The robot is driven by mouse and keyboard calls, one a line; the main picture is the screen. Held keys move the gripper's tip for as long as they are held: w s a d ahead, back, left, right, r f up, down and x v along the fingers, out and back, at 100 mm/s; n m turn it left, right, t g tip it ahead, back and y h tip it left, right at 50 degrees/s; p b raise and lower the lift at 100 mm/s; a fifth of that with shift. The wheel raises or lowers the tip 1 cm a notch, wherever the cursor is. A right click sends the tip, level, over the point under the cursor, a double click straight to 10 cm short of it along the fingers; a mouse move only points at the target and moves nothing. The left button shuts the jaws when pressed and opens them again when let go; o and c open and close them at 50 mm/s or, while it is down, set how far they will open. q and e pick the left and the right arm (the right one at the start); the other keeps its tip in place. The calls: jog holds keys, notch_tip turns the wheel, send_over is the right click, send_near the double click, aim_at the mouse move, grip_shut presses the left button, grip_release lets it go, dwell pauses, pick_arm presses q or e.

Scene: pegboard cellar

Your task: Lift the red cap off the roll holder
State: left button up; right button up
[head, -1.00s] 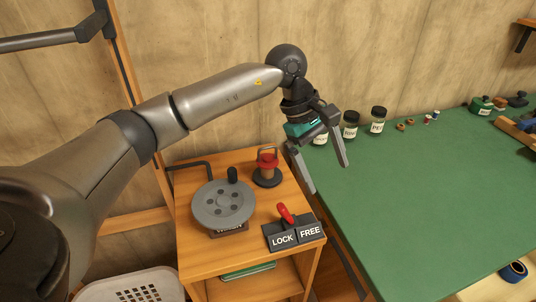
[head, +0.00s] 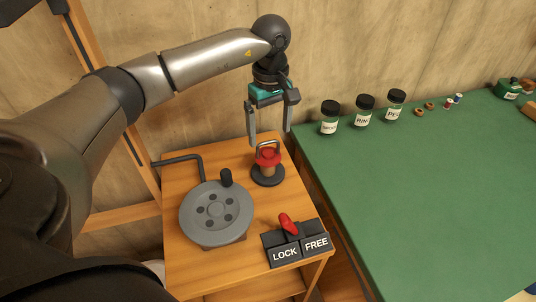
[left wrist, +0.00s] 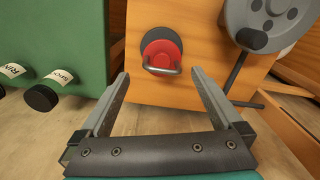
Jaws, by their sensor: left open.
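The roll holder (head: 268,176) stands upright on the wooden cabinet top, with a dark round base and a brown roll on it. The red cap (head: 266,157) sits on top of the roll and carries a grey wire handle. In the left wrist view the red cap (left wrist: 160,53) lies beyond the fingertips, with its handle toward me. My left gripper (head: 268,140) is open and empty. In the head view its fingers are just above and behind the cap, one on each side of the handle. I cannot tell whether they touch it. My right gripper is not in view.
A grey crank wheel (head: 216,211) with a black knob stands left of the holder. A LOCK/FREE switch box (head: 297,245) with a red lever is in front. Black-lidded jars (head: 364,111) stand on the green table (head: 420,190) at right. The wall is close behind.

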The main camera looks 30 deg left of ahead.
aim_at(267, 151)
pick_arm(q)
jog(key=shift+f, duration=0.9)
jog(key=f, duration=0.2)
jog(key=a+f+b, duration=0.1)
jog(key=f, duration=0.1)
jog(key=shift+f, duration=0.4)
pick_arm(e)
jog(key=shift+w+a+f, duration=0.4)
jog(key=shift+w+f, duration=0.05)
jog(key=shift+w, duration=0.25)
pick_arm(q)
jog(key=shift+c, duration=0.6)
jog(key=c, duration=1)
jog(key=shift+c, duration=0.2)
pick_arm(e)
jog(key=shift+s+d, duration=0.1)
pick_arm(q)
jog(key=shift+r, duration=0.1)
